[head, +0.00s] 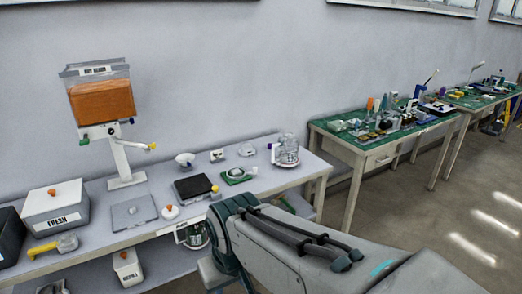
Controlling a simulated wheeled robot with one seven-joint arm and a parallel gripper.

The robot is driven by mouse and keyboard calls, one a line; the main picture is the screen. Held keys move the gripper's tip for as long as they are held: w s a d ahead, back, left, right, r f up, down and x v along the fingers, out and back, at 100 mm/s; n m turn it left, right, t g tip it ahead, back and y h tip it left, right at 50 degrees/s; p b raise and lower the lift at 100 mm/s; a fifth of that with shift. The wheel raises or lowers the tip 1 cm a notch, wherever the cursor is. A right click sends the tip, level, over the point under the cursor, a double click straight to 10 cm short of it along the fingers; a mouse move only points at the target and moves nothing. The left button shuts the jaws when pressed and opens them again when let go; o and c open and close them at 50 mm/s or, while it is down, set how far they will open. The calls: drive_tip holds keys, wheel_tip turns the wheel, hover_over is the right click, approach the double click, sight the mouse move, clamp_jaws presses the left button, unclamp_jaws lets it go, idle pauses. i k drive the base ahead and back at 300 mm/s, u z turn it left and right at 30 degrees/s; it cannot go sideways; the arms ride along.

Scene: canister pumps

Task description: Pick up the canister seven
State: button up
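No canister with a readable seven shows in the head view, so I cannot tell which thing is canister seven. A clear glass jar-like vessel (287,150) stands upright at the right end of the near bench. Another clear vessel with a dark part (196,235) is partly visible below the bench's front edge, near my arm. A dispenser with an orange-filled clear hopper (101,102) stands on a white post at the left. My gripper is out of view; only part of my arm shows at the bottom, hiding some of the bench front.
The near bench (100,235) holds a grey bin marked FRESH (56,206), a flat grey plate (134,211), a black device (194,188) and a small bowl (185,159). Cluttered green-topped tables (380,150) stand right. Floor (440,225) at right is open.

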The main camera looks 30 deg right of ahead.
sight(288, 145)
drive_tip(key=k, duration=0.55)
drive_tip(key=z, duration=0.85)
drive_tip(key=i, duration=0.75)
drive_tip(key=z, duration=0.85)
drive_tip(key=i, duration=0.95)
drive_tip(key=u, duration=0.75)
drive_tip(key=i, duration=0.9)
drive_tip(key=u, duration=0.9)
